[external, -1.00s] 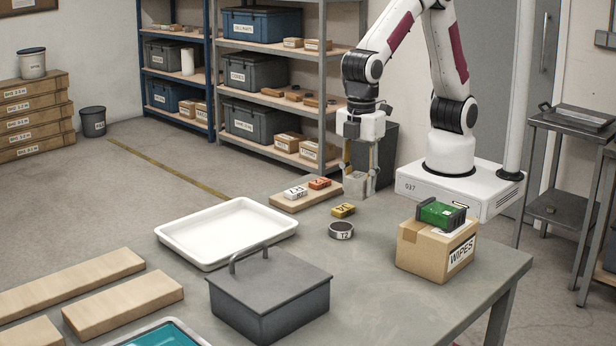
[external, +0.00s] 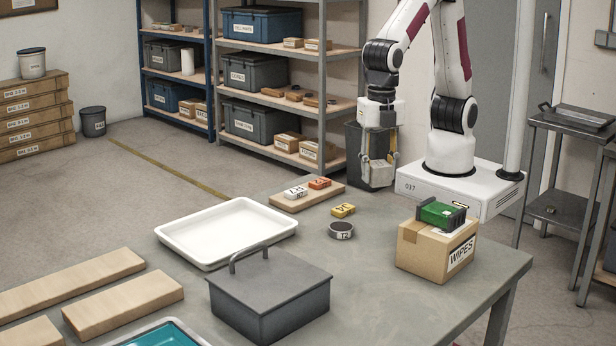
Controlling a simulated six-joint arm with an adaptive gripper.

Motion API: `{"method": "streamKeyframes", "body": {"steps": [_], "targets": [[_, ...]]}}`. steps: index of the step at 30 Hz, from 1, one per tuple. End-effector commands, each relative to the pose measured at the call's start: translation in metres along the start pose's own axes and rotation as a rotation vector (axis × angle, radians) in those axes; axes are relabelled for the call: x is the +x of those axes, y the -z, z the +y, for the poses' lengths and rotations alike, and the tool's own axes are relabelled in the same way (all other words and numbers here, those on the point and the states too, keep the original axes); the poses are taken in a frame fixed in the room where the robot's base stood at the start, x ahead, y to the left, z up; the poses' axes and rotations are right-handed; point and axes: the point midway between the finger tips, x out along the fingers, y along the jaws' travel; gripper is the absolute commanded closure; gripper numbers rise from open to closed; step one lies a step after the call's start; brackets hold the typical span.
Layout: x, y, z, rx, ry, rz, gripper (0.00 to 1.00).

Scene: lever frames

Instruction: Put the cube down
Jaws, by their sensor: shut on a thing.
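A wooden board (external: 322,197) with a white and an orange block lies left of the gripper. A yellow block (external: 343,210) and a dark round T2 piece (external: 341,230) lie nearer. A WIPES box (external: 420,252) carries a green item (external: 441,214). A white tray (external: 228,258) is left.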

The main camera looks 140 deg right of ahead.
Motion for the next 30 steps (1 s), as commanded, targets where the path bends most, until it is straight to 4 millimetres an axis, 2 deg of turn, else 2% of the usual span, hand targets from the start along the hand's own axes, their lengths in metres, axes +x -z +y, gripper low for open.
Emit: {"method": "streamKeyframes", "body": {"steps": [18,30], "targets": [[0.004,-0.009,-0.014,-0.511,-0.001,0.0,0.95],[0.004,-0.009,-0.015,-0.627,-0.001,0.0,0.95]]}}
